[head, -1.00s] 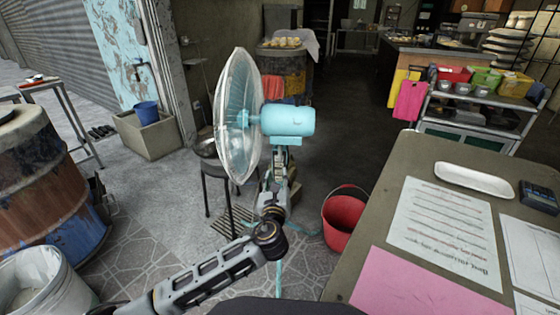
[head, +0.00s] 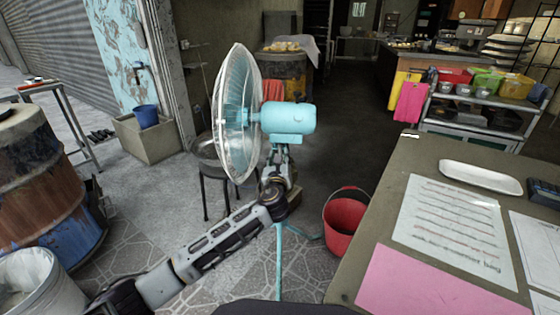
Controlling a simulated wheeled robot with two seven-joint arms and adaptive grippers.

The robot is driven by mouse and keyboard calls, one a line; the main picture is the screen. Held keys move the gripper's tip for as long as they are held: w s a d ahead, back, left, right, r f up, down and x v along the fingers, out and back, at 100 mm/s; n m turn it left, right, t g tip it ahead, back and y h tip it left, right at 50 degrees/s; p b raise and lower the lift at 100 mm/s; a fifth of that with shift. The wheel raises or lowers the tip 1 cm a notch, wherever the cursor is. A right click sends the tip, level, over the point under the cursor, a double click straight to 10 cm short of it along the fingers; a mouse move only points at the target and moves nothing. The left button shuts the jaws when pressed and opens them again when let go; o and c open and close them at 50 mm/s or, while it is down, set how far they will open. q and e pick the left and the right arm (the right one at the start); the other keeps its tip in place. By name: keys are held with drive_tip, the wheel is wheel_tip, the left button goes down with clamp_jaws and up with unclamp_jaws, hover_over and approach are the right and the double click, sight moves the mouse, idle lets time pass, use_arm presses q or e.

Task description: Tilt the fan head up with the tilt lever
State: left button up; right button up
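The turquoise fan head has a round wire guard (head: 240,112) facing left and a motor housing (head: 288,118) at its right. Its thin turquoise pole (head: 279,265) shows below my wrist. My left gripper (head: 281,155) is just under the motor housing, at the neck of the fan. My own wrist partly covers it, so I cannot tell whether its fingers are apart or touching the fan. I cannot make out the tilt lever; that area is small and partly hidden. My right gripper is out of view.
A red bucket (head: 343,222) stands right of the pole. A table (head: 405,168) with papers and a white tray (head: 481,178) fills the right. A dark stool (head: 214,178) stands behind the guard. A rusty barrel (head: 45,185) and a pale bin (head: 40,285) are at left.

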use_arm(q)
drive_tip(key=shift+w, duration=0.65)
drive_tip(key=shift+c, duration=0.2)
clamp_jaws()
